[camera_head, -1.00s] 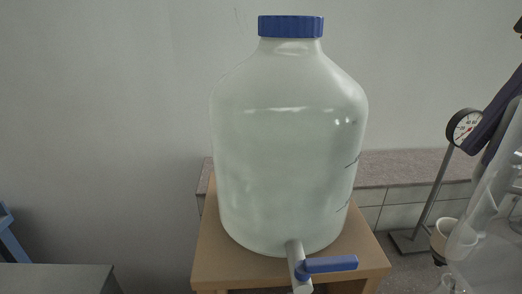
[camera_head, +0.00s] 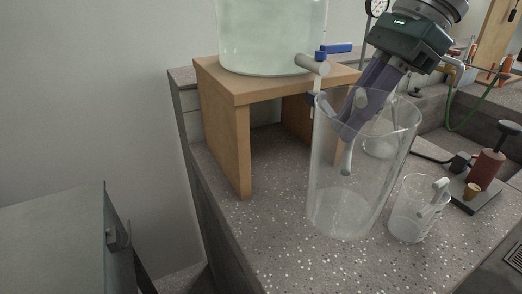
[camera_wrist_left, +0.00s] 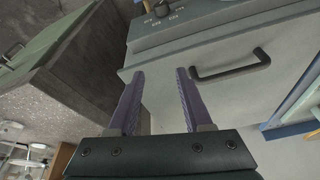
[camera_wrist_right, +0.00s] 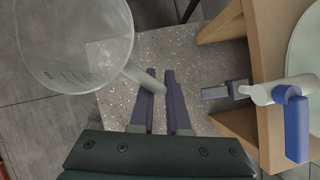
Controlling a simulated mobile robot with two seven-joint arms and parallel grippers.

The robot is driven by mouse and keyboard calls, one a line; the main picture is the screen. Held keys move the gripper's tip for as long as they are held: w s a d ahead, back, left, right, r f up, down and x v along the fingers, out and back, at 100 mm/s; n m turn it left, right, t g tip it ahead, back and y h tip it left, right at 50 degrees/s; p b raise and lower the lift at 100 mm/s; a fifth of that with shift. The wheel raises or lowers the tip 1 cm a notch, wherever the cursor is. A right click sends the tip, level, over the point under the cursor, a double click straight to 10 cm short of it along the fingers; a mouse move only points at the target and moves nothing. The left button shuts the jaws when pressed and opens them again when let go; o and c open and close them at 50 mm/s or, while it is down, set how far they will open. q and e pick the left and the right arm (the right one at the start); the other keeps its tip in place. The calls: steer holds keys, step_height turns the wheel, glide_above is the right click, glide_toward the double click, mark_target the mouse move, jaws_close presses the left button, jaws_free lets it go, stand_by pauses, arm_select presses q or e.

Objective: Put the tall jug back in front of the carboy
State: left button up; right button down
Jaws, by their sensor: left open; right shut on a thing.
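The carboy (camera_head: 270,35), a big clear vessel with pale liquid, stands on a wooden stand (camera_head: 243,140); its tap has a blue lever (camera_head: 334,49). The tall jug (camera_head: 340,195), clear and empty, is in front of the stand's right side, near the tap. My right gripper (camera_head: 350,128) comes from the upper right and is shut on the jug's handle, which shows between the fingers in the right wrist view (camera_wrist_right: 143,78). Whether the jug's base touches the bench I cannot tell. My left gripper (camera_wrist_left: 158,100) is open and empty, facing a grey drawer front.
A smaller clear jug (camera_head: 408,222) stands close to the right of the tall jug. A glass flask (camera_head: 383,142) is behind it. A dark stand with a reddish cylinder (camera_head: 486,170) is further right. The speckled bench (camera_head: 270,235) is bare at front left.

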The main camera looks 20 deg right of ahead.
step_height(320, 180, down, 13)
steer(key=b, duration=0.3)
steer(key=shift+a+f, duration=0.1)
steer(key=c, duration=0.9)
jaws_free()
steer(key=p+v, duration=0.2)
steer(key=v, duration=1)
